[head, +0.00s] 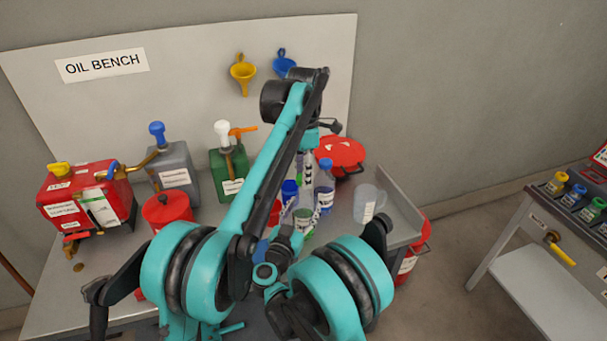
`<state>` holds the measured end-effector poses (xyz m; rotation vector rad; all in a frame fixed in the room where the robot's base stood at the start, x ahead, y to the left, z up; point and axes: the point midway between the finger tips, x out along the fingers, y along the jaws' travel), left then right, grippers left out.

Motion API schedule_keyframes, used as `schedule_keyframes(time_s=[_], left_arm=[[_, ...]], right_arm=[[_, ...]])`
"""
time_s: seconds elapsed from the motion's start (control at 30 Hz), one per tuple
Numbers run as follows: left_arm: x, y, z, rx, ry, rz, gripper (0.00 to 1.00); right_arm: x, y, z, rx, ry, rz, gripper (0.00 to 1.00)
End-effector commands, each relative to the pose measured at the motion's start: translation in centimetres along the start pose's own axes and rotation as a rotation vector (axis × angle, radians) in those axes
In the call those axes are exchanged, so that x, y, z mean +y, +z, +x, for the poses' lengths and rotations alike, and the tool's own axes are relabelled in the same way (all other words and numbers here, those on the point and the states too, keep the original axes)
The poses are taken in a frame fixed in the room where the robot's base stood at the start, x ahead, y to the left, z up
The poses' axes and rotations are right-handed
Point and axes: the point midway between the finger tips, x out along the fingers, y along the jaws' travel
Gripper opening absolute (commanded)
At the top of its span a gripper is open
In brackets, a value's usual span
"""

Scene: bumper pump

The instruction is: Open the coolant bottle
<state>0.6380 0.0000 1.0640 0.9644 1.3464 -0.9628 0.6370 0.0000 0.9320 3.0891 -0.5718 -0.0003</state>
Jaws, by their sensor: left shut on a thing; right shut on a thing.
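A pale bottle with a green patch (304,217), seemingly the coolant bottle, stands among other bottles on the bench, partly hidden by my arms. Its label is too small to read. My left gripper (308,170) comes down from above and is shut at the bottle's top; the cap is hidden. My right gripper (287,238) is low at the bottle's near left side and is shut on what looks like its body. The contact is mostly hidden by my own arm.
Blue-capped bottles (326,189) stand close by. A clear jug (366,204) is to the right and a red lidded container (341,157) behind. Red, grey and green cans (172,172) fill the left. A second bench (530,222) stands far right.

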Motion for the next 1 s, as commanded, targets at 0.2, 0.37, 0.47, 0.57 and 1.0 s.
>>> schedule_keyframes(time_s=[0.2, 0.37, 0.47, 0.57, 1.0], left_arm=[[0.0, 0.0, -2.2, 0.000, 0.000, 0.000, 0.00], [0.0, 0.0, -3.8, 0.000, 0.000, 0.000, 0.00], [0.0, 0.0, -4.0, 0.000, 0.000, 0.000, 0.00], [0.0, 0.0, -4.0, 0.000, 0.000, 0.000, 0.00], [0.0, 0.0, -4.0, 0.000, 0.000, 0.000, 0.00]], right_arm=[[0.0, 0.0, 0.0, 0.000, 0.000, 0.000, 0.00], [0.0, 0.0, 0.0, 0.000, 0.000, 0.000, 0.00], [0.0, 0.0, 0.0, 0.000, 0.000, 0.000, 0.00], [0.0, 0.0, 0.0, 0.000, 0.000, 0.000, 0.00], [0.0, 0.0, 0.0, 0.000, 0.000, 0.000, 0.80]])
